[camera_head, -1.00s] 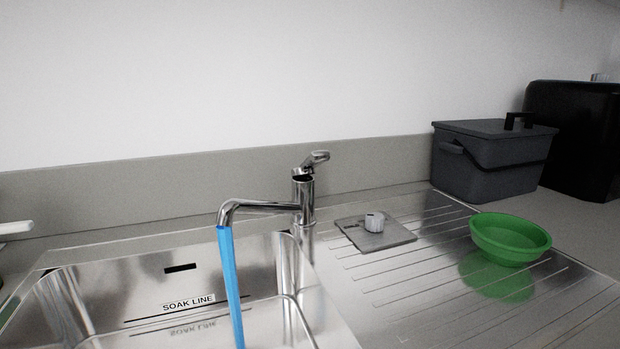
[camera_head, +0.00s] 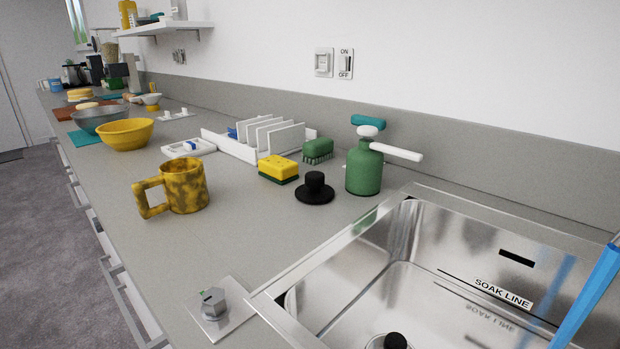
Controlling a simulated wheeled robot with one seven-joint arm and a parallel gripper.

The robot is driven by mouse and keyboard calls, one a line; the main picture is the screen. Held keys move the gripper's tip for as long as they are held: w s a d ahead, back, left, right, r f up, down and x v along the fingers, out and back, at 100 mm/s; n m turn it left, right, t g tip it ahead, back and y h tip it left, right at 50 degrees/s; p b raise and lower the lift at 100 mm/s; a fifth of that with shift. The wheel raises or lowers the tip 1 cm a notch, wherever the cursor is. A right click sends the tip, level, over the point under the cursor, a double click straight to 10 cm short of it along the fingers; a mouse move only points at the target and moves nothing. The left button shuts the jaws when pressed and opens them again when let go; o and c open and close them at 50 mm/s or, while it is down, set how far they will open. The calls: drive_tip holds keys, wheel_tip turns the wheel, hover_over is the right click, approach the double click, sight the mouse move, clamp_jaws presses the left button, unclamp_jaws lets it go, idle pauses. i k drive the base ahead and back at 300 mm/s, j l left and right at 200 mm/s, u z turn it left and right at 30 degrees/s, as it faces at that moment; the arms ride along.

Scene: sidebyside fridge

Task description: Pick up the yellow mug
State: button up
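The yellow mug (camera_head: 186,187) stands upright on the grey counter, left of the sink. Its surface is mottled yellow and brown, and its handle points left toward the counter's front edge. Nothing touches it. My gripper is not in view.
Behind the mug are a yellow sponge (camera_head: 278,169), a black plug (camera_head: 315,188), a green soap dispenser (camera_head: 364,168) and a white rack (camera_head: 263,142). A yellow bowl (camera_head: 125,134) stands farther along. A metal knob (camera_head: 213,304) sits in front, beside the sink (camera_head: 440,270). Counter around the mug is clear.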

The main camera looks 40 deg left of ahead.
sight(183, 180)
drive_tip(key=l+u, duration=0.1)
drive_tip(key=u, duration=0.35)
drive_tip(key=l+u, duration=0.1)
drive_tip(key=u, duration=0.85)
